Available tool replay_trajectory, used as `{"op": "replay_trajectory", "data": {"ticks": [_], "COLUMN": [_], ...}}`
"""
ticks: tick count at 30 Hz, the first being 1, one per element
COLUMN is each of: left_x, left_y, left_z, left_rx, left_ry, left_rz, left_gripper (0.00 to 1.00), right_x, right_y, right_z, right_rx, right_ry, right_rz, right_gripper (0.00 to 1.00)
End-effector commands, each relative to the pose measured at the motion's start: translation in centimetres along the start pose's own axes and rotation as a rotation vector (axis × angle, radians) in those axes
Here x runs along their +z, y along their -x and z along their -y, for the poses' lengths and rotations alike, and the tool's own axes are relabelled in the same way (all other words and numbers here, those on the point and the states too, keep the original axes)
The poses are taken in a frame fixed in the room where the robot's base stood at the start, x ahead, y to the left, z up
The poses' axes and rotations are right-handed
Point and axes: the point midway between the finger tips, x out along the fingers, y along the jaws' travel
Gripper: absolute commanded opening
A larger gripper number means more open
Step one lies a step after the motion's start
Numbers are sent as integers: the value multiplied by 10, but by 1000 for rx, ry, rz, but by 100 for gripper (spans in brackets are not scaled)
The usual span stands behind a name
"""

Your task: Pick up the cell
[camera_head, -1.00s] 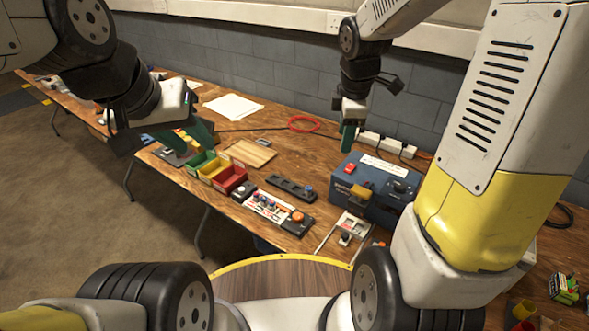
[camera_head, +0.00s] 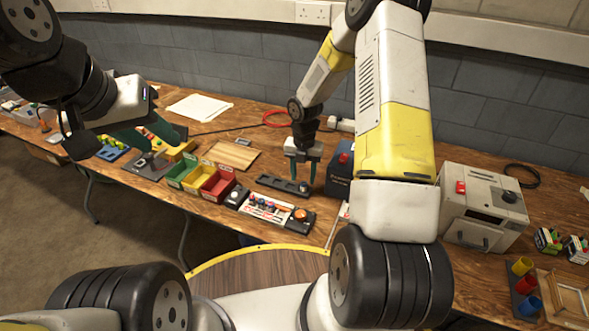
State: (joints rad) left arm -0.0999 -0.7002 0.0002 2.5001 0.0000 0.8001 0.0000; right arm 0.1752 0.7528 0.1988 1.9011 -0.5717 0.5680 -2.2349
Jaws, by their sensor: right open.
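A long black holder (camera_head: 273,182) lies on the wooden table, with one small blue-topped piece, which looks like the cell, at its right end. My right gripper (camera_head: 303,178) points straight down over that end, its green fingers apart on either side of the piece. The fingers partly hide the piece, and I cannot tell if they touch it. My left gripper (camera_head: 155,137) hangs over the table at the left, its green fingers apart with nothing seen between them.
Green, yellow and red bins (camera_head: 215,186) stand left of the holder. A white tray with small coloured parts (camera_head: 268,207) lies in front. A wooden board (camera_head: 232,155) lies behind. My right arm partly hides a blue box (camera_head: 341,160); a grey machine (camera_head: 484,212) stands further right.

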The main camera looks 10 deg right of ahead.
Motion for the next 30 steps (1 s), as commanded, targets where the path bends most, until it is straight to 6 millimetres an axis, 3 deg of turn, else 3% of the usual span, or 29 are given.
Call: {"op": "replay_trajectory", "data": {"ticks": [6, 15, 16, 23, 30], "left_x": [0, 0, 0, 0, 0], "left_y": [0, 0, 0, 0, 0], "left_z": [0, 0, 0, 0, 0], "left_rx": [0, 0, 0, 0, 0], "left_ry": [0, 0, 0, 0, 0], "left_rz": [0, 0, 0, 0, 0], "left_gripper": [36, 36, 36, 36, 36], "right_x": [0, 0, 0, 0, 0], "right_y": [-32, -38, -38, -37, -37], "right_z": [2, 2, 2, 2, 2], "right_rx": [-1, 0, 0, 0, 0], "right_ry": [0, -2, -2, -3, -2], "right_rz": [-2, 0, 0, 0, 0], "right_gripper": [46, 46, 44, 0, 0]}}
